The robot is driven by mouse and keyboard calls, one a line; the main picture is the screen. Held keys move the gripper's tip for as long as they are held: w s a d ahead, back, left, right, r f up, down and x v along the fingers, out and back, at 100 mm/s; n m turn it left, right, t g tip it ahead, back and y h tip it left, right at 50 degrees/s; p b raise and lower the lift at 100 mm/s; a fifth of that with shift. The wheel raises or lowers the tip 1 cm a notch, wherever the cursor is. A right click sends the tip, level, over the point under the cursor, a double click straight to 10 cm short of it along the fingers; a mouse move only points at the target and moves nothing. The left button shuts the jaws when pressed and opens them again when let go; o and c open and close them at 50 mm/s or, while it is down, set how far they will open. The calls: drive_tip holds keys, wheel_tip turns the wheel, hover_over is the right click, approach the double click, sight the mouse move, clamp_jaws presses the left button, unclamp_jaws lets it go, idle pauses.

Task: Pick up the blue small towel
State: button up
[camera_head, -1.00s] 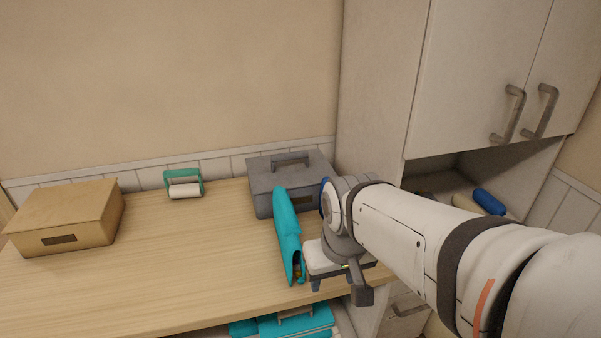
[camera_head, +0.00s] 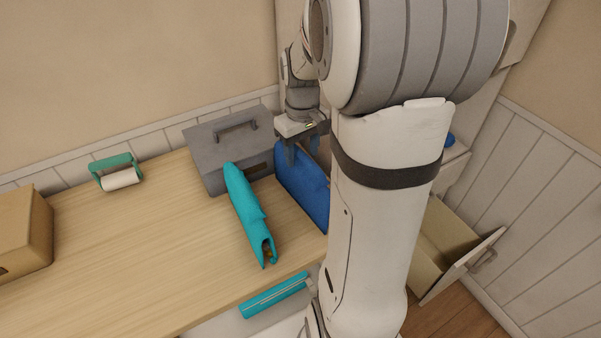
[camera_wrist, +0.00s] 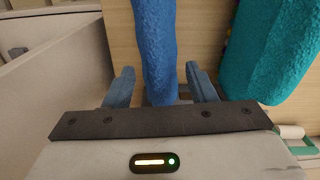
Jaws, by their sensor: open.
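The blue small towel (camera_head: 305,182) stands on the wooden tabletop, just right of a teal towel (camera_head: 247,208) in the head view. In the wrist view the blue towel (camera_wrist: 157,50) runs down between the two fingers of my gripper (camera_wrist: 160,88). A gap shows on each side of it, so the fingers are open and around it, not closed. In the head view my gripper (camera_head: 302,155) is over the far end of the blue towel. My arm hides the towel's right side.
The teal towel (camera_wrist: 262,55) is close to the right finger in the wrist view. A grey box (camera_head: 215,160) with a handle stands behind the towels. A cardboard box (camera_head: 25,235) and a lint roller (camera_head: 120,178) are farther left. An open drawer (camera_head: 445,250) is at right.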

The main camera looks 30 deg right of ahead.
sight(304, 167)
drive_tip(key=f, duration=0.5)
drive_tip(key=shift+s+d+f+p, duration=0.1)
drive_tip(key=shift+s+f+p, duration=0.15)
drive_tip(key=shift+p, duration=0.1)
drive_tip(key=c, duration=1.1)
clamp_jaws()
drive_tip(key=shift+r, duration=0.15)
